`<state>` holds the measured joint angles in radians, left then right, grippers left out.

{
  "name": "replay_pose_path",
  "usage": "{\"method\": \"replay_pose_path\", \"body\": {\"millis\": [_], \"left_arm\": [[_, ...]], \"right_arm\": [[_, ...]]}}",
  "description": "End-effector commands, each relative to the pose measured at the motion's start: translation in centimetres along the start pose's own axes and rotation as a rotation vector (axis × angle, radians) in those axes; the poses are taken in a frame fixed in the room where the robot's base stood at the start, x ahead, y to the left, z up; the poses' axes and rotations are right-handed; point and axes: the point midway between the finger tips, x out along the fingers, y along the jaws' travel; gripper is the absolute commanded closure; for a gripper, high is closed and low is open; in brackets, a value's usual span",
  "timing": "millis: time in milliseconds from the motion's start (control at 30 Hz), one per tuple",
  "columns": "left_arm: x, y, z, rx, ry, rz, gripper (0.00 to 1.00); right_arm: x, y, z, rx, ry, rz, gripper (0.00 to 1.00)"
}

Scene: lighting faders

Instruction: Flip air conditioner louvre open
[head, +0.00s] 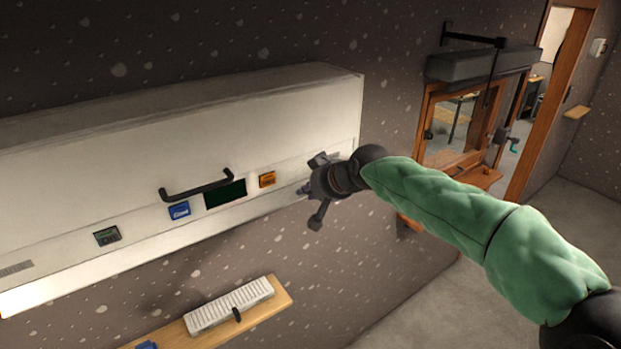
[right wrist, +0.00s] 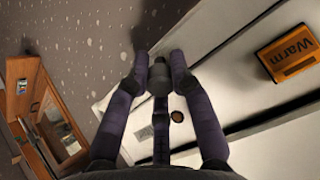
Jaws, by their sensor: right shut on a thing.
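The white air conditioner (head: 180,130) is a long box on the wall at the left of the head view. A black bar handle (head: 196,192) sits on its front, and its long lower front strip (head: 130,255) runs beneath the controls. I cannot tell whether the louvre is open. My right gripper (head: 310,189) is at the unit's lower right end. In the right wrist view, its purple fingers (right wrist: 158,76) are shut around a small dark grey cylindrical knob (right wrist: 158,83). What the knob joins is hidden. My left gripper is not in view.
An orange "Warm" button (head: 267,179), a dark display (head: 225,194), a blue button (head: 180,210) and a dark green one (head: 107,236) are on the front. Below, a wooden shelf (head: 275,308) holds a white slotted block (head: 229,304). A wood-framed window (head: 458,130) is right.

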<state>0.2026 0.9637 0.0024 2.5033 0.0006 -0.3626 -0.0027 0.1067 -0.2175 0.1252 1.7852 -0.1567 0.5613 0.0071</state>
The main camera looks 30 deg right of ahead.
Motion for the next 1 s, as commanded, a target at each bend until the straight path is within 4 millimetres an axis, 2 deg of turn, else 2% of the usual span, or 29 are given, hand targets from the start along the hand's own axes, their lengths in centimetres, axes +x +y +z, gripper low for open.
{"method": "replay_pose_path", "body": {"millis": [33, 300, 633, 1000], "left_arm": [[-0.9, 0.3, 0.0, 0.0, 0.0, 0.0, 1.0], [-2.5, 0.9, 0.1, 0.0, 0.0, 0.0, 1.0], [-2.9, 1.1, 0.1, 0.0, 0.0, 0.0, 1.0], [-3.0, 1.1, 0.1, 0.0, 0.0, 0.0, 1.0]], "right_arm": [[-0.1, -0.2, 0.0, -0.002, -0.036, 0.005, 1.0], [-0.3, -0.3, -0.5, -0.003, -0.17, 0.041, 1.0], [-0.5, -0.4, -0.9, -0.002, -0.316, 0.081, 1.0], [-0.6, -0.4, -1.0, -0.001, -0.361, 0.094, 1.0]]}}
